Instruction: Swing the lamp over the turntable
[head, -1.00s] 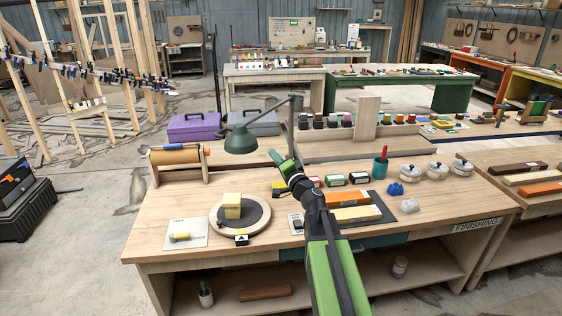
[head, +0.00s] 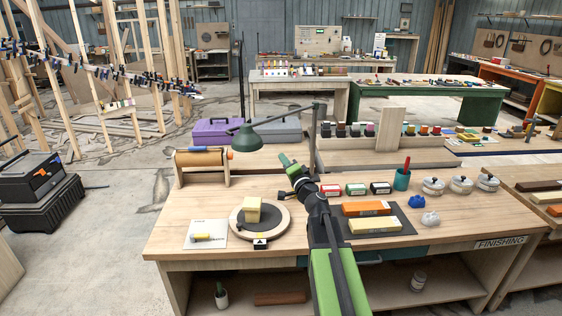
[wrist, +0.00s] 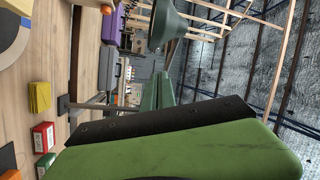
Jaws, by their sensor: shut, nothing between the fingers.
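The lamp has a green shade (head: 247,139) hanging from a thin arm that runs left from an upright post at the bench's back. The round turntable (head: 237,229) lies near the front of the wooden bench, with a yellow block (head: 252,210) on it. In the head view the shade appears above and behind the turntable. My gripper (head: 286,161) is shut and empty, just right of the shade and lower; I cannot tell if it touches the lamp. In the wrist view the shade (wrist: 168,27) shows beyond my green-and-black finger.
A roller stand (head: 200,162) is left of the lamp. A card with a small yellow piece (head: 206,236) lies left of the turntable. Colored boxes, a teal cup (head: 402,179) and lidded jars (head: 461,184) stand at the right.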

